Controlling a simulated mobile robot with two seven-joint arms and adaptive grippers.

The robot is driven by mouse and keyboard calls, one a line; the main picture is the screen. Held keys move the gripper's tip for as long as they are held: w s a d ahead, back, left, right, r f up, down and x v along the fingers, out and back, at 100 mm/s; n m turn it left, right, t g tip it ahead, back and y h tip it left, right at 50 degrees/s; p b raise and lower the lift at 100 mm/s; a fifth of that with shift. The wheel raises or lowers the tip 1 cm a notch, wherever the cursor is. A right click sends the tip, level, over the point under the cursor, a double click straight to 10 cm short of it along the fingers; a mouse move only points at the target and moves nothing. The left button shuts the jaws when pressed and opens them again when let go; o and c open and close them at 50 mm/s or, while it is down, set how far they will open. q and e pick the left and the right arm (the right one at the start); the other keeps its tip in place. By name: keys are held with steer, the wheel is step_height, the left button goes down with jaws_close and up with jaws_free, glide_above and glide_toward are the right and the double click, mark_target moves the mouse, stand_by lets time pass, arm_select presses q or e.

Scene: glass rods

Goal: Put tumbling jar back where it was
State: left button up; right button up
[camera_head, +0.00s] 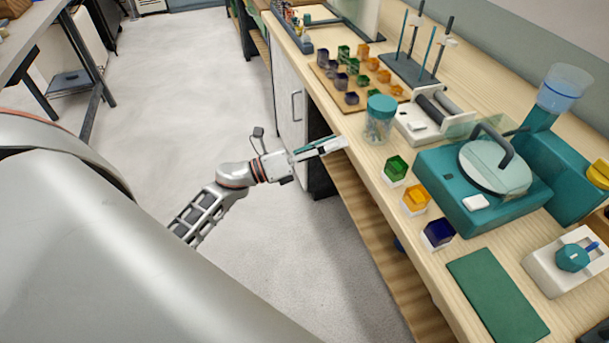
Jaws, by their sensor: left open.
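The tumbling jar (379,120), clear with a teal lid, stands upright on the wooden bench near its front edge. Some small pieces seem to lie inside it, too small to tell. A white device with dark rollers (437,112) stands just to the right of the jar. My left gripper (337,146) is open and empty at the bench's front edge, to the left of the jar and a little lower in the picture. It is apart from the jar. My right gripper is not in view.
Green (396,168), amber (415,199) and dark blue (438,233) cubes on white holders line the front edge. A teal machine with a round lid (494,166) stands behind them. A wooden board (331,81) bears several coloured cubes. A green mat (496,295) lies bare.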

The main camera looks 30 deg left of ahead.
arm_select(q)
steer(key=s+d+f+n+g+y, duration=0.2)
steer(key=s+f+n+y, duration=0.3)
steer(key=s+f+n, duration=0.6)
steer(key=s+d+f+n+g+y, duration=0.3)
steer(key=s+f+n, duration=0.9)
steer(key=n, duration=0.8)
step_height(320, 180, down, 3)
steer(key=shift+d+f+y, duration=0.1)
steer(key=shift+d+y, duration=0.5)
steer(key=shift+y, duration=0.5)
steer(key=shift+s+d+r+p, duration=0.1)
steer(key=shift+d+r+p, duration=0.05)
steer(key=shift+r+p, duration=0.85)
steer(key=shift+f, duration=0.15)
